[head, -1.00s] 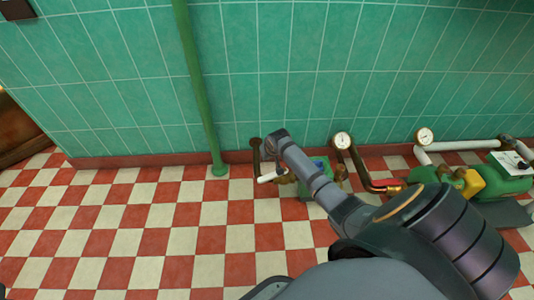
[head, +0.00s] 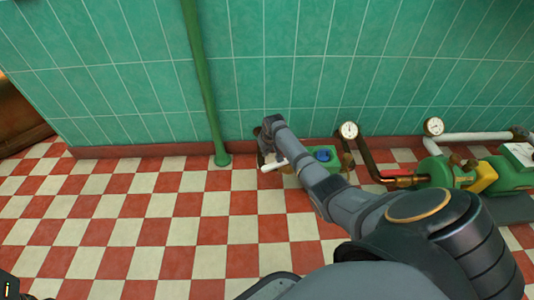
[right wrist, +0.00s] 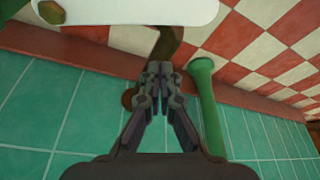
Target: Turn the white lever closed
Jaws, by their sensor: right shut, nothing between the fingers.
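The white lever (head: 273,165) sticks out to the left from the low pipework by the wall, partly hidden by my right arm. In the right wrist view the white lever (right wrist: 140,9) spans the top, close to the camera, with a hex nut (right wrist: 51,12) at its left. My right gripper (right wrist: 158,72) is shut and empty, its tips below the lever in that picture and apart from it. In the head view the right gripper (head: 264,136) is small and mostly hidden at the end of the arm, near the wall.
A green vertical pipe (head: 207,90) stands left of the lever; its base also shows in the right wrist view (right wrist: 204,90). A brown pipe (right wrist: 167,43) runs behind the fingertips. Right of the lever are a gauge (head: 348,130) and green pumps (head: 435,170). The left floor is clear.

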